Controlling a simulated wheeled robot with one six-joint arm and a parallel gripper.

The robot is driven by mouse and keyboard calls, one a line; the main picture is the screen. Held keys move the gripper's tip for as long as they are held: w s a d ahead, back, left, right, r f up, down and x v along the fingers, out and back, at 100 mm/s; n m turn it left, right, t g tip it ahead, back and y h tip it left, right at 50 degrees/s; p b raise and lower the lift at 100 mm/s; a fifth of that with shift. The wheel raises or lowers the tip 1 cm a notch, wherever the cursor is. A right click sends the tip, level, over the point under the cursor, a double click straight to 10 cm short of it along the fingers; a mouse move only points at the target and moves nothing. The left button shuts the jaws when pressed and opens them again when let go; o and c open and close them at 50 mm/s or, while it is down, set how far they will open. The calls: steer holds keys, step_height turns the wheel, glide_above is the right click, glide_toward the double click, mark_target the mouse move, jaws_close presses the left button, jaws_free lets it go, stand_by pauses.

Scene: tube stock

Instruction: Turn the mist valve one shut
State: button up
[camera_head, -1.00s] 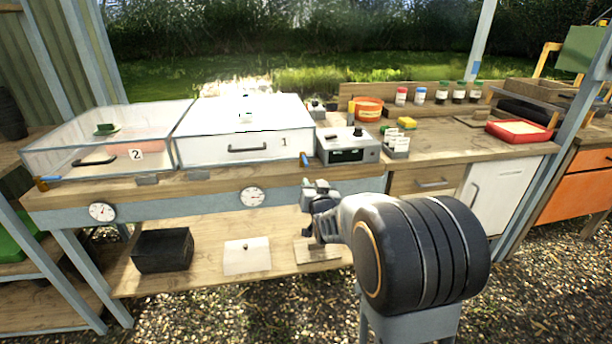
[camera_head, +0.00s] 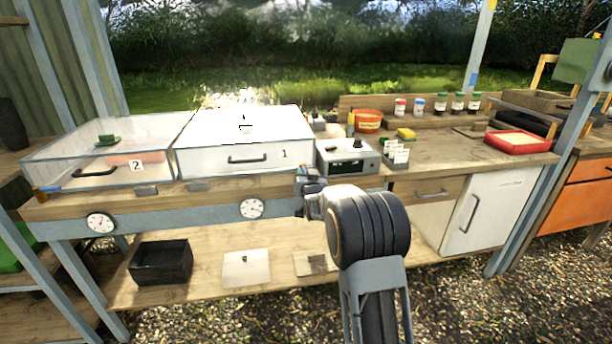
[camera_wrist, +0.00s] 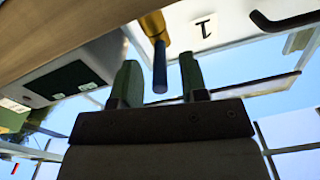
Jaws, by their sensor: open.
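Mist valve one, a brass body (camera_wrist: 152,24) with a blue lever (camera_wrist: 160,68), shows in the wrist view beside the number 1 label. The lever runs in line with the brass body in that view. My gripper (camera_wrist: 158,78) is open, with one dark green finger on each side of the blue lever. I see a gap on both sides, so no finger clearly touches it. In the head view my gripper (camera_head: 308,177) is at the bench front edge, at the right front corner of white case 1 (camera_head: 215,157), and it hides valve one there.
A grey control box (camera_head: 348,158) stands just right of my gripper. Clear case 2 (camera_head: 60,165), with another valve (camera_head: 40,191) at its front left corner, is at the left. Dial gauges (camera_head: 251,208) sit on the bench's front rail. The lower shelf holds a black bin (camera_head: 162,262).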

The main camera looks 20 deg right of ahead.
steer(key=shift+w, duration=0.25)
jaws_close()
stand_by(0.3)
